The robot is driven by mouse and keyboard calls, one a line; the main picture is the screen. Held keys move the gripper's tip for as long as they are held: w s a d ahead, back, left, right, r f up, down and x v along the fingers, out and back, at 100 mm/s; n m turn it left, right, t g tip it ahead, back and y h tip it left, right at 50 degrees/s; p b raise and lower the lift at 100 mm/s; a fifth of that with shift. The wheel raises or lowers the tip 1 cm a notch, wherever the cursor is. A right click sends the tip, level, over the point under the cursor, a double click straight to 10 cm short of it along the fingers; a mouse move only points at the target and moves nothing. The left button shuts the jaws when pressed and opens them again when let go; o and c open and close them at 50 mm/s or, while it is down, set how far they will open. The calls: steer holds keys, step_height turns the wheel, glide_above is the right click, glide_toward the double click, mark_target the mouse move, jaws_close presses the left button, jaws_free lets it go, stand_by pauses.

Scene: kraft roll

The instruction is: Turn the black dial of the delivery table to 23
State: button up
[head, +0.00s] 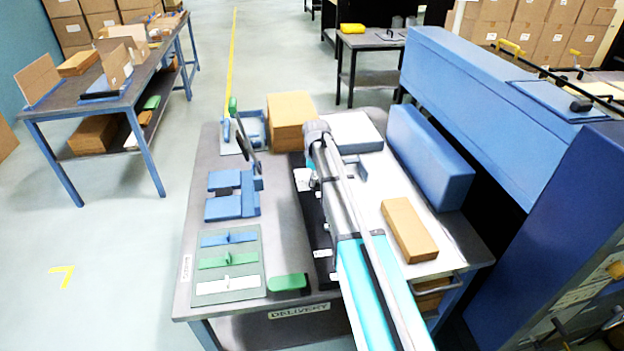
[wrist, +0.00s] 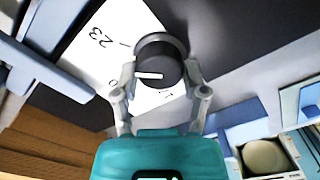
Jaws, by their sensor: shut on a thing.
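The black dial (wrist: 165,55) is in the upper middle of the wrist view, with a white pointer line on its face. My gripper (wrist: 160,70) has one finger on each side of the dial and is shut on it. The pointer points left in the picture, towards a partly hidden mark and below the tick beside "23" on the white scale plate (wrist: 84,50). Another mark below the dial is partly covered. In the head view my arm hides the dial and the fingertips. The delivery table (head: 190,300) carries a "DELIVERY" label on its front edge.
On the delivery table stand a cardboard stack (head: 291,120), blue blocks (head: 232,195), a panel with blue, green and white strips (head: 229,262), a green block (head: 289,283) and a cardboard box (head: 409,230). A long blue box (head: 428,155) stands at the right. Floor is clear at left.

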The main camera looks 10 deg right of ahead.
steer(key=shift+s+d+m, duration=0.1)
steer(key=shift+m, duration=0.8)
steer(key=shift+s+d+m, duration=0.1)
steer(key=shift+m, duration=0.8)
steer(key=o, duration=1.2)
steer(key=shift+w+a, duration=0.1)
steer(key=shift+c, duration=0.2)
